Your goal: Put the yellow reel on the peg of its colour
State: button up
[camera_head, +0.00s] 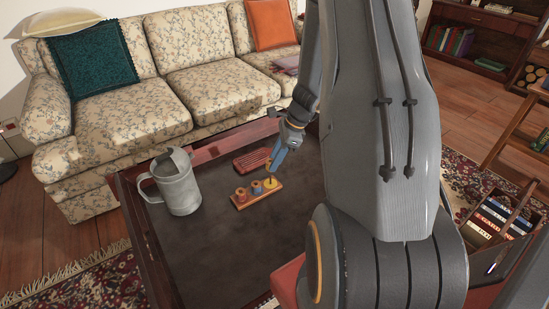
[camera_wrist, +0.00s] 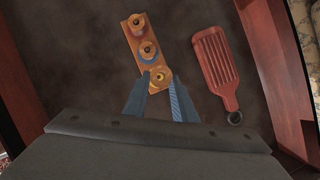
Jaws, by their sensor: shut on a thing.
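The yellow reel (camera_head: 270,184) is at the right end of a small wooden peg board (camera_head: 245,205) on the dark table. In the wrist view, the yellow reel (camera_wrist: 158,75) is between the tips of my gripper (camera_wrist: 158,81), which is shut on it. The reel is over or on the board's near end; I cannot tell whether it is fully seated on a peg. Two other reels stand in a row on the board, one with blue (camera_wrist: 147,49) and one reddish (camera_wrist: 137,21). My gripper (camera_head: 272,174) reaches down from above in the head view.
A red slotted thing with a handle (camera_wrist: 214,62) lies right of the board. A grey metal jug (camera_head: 178,187) stands at the table's left. The table (camera_head: 215,262) has raised wooden edges; its near part is clear. A flowered sofa (camera_head: 160,100) stands behind.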

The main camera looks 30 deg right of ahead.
jog(key=shift+f+b, duration=0.6)
jog(key=shift+f, duration=0.9)
jog(key=shift+f+b, duration=0.5)
jog(key=shift+f, duration=0.95)
dwell(0.6)
jog(key=o, duration=1.1)
jog(key=p+v, duration=0.1)
jog(key=v, duration=0.6)
jog(key=shift+r+p, duration=0.35)
jog(key=shift+p, duration=0.05)
